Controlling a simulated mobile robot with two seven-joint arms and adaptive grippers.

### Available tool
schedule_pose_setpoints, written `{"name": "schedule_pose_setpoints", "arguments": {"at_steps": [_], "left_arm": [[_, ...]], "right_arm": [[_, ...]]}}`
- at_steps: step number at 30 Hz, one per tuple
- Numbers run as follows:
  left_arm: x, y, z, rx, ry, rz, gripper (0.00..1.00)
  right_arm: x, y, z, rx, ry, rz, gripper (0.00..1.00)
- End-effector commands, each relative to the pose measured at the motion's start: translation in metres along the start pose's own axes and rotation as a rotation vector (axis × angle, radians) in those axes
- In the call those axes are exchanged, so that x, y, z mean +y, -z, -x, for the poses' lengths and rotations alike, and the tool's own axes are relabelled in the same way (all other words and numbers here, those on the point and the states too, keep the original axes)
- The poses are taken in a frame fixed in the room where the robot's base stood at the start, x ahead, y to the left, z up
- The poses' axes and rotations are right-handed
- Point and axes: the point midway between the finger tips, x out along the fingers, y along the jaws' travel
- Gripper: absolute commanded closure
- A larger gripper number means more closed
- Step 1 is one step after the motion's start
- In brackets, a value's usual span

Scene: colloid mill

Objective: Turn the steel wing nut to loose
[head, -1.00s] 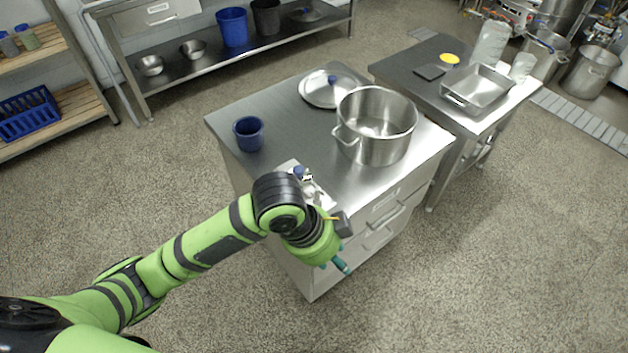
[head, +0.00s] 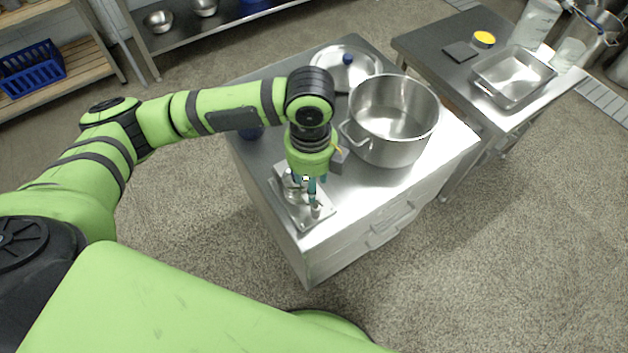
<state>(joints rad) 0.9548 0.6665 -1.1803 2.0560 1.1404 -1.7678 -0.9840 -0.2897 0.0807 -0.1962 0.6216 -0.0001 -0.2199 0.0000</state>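A flat steel plate (head: 322,214) with small metal fittings lies at the near left corner of the steel cabinet top. One upright fitting (head: 316,209) shows just below my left gripper's fingertips. The steel wing nut cannot be told apart from these small parts. My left gripper (head: 309,188) points down over the plate, with its teal fingers among or just above the fittings. The gripper hides part of the plate. Whether the fingers are open, shut or touching a fitting is too small to tell. My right gripper is not in view.
A large steel pot (head: 392,125) stands right of my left gripper. A lid (head: 345,66) with a blue knob lies behind. A blue cup (head: 252,132) is mostly hidden behind my arm. A side table holds a steel tray (head: 513,78). Floor is clear in front.

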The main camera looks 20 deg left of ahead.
Motion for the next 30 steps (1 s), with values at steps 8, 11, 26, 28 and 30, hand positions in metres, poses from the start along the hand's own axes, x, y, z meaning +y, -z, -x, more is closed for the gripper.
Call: {"name": "schedule_pose_setpoints", "arguments": {"at_steps": [8, 11, 26, 28, 30], "left_arm": [[0.0, 0.0, -0.036, 0.0, 0.0, 0.002, 0.59], [0.0, 0.0, -0.041, -0.001, 0.002, 0.002, 0.59], [-0.001, 0.0, -0.041, -0.002, 0.003, 0.002, 1.0], [-0.001, 0.0, -0.041, -0.002, 0.003, 0.003, 1.0], [-0.001, 0.0, -0.041, -0.002, 0.004, 0.007, 1.0]], "right_arm": [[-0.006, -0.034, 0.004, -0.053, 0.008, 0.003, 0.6], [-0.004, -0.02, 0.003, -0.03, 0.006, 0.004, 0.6], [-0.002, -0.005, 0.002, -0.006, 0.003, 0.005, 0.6], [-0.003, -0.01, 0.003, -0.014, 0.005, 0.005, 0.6], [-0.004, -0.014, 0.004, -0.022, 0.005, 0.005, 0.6]]}}
